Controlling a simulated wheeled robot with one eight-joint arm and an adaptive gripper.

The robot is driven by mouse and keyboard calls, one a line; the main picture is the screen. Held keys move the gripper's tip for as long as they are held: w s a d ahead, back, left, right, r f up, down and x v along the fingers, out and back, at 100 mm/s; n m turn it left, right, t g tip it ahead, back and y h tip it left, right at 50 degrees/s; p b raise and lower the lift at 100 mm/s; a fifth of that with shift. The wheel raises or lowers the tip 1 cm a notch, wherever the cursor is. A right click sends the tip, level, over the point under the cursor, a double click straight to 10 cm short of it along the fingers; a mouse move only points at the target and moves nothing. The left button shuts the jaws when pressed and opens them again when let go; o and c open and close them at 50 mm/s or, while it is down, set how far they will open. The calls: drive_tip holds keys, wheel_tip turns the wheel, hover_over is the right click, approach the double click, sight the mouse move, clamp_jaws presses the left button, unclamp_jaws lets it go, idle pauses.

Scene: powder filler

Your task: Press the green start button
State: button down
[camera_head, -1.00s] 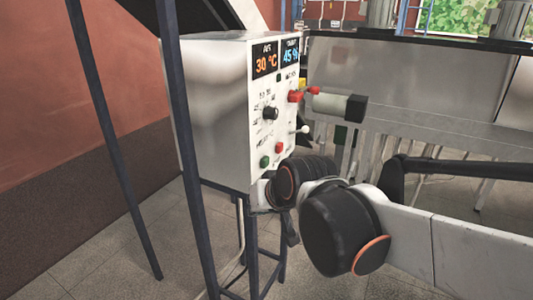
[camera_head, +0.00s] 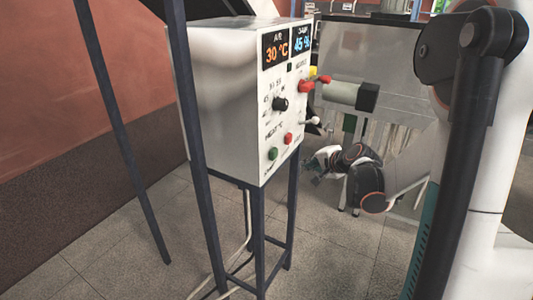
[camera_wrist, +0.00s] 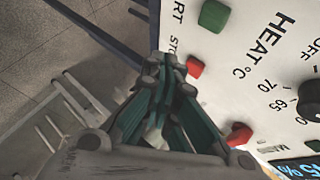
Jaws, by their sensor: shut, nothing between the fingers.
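The green start button (camera_head: 273,153) is on the lower front of the white control box (camera_head: 215,100), left of the red stop button (camera_head: 288,138). In the wrist view the green button (camera_wrist: 213,15) shows near the top and the red button (camera_wrist: 194,66) below it. My gripper (camera_head: 314,172) is to the right of the box's lower front and a little below the buttons. In the wrist view my gripper (camera_wrist: 168,64) has its fingers together and empty. Its tips appear just left of the red button, and I cannot tell the gap to the panel.
The panel also carries a black heat knob (camera_head: 280,104), a red part (camera_head: 306,86) and a white-tipped lever (camera_head: 315,121). A grey cylinder (camera_head: 341,93) juts out to the right. Dark legs (camera_head: 258,235) hold the box up. Tiled floor (camera_head: 330,245) in front is clear.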

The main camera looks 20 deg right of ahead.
sight(273, 154)
drive_tip(key=shift+d+f+m, duration=0.3)
drive_tip(key=shift+d+f, duration=0.05)
drive_tip(key=shift+d, duration=0.25)
drive_tip(key=shift+w, duration=0.1)
drive_tip(key=w+a, duration=0.5)
drive_tip(key=w, duration=0.1)
drive_tip(key=shift+w+a, duration=0.25)
drive_tip(key=shift+w, duration=0.15)
idle(1.2)
drive_tip(key=shift+w+a, duration=0.25)
drive_tip(key=shift+w, duration=0.1)
drive_tip(key=shift+w+a, duration=0.35)
drive_tip(key=shift+w, duration=0.05)
idle(1.1)
drive_tip(key=shift+s+d+b, duration=0.3)
drive_tip(key=shift+s+d, duration=0.25)
drive_tip(key=shift+s, duration=0.2)
